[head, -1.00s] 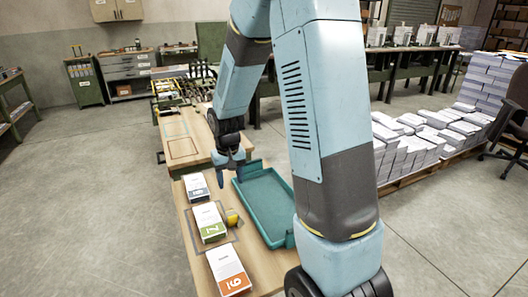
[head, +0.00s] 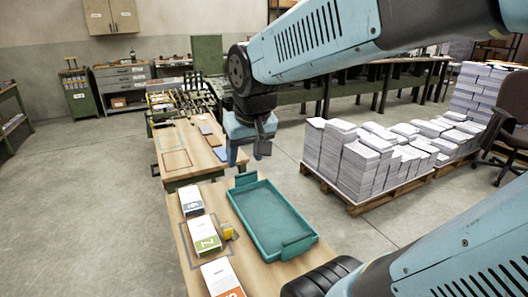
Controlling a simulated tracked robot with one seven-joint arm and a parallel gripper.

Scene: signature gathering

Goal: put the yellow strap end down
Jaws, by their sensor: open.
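A small yellow piece (head: 228,230), which I take to be the yellow strap end, rests at the right side of the white stack with the green label (head: 203,236). It is too small to tell how it lies. My gripper (head: 248,151) is open and empty, with its fingers pointing down. It appears above and beyond the far end of the teal tray (head: 304,243), well apart from the yellow piece.
White stacks with a blue label (head: 190,202) and an orange label (head: 221,278) stand in the same row on the wooden table (head: 256,272). The teal tray is empty. Another bench (head: 196,152) stands beyond. A pallet of paper stacks (head: 345,160) is at the right.

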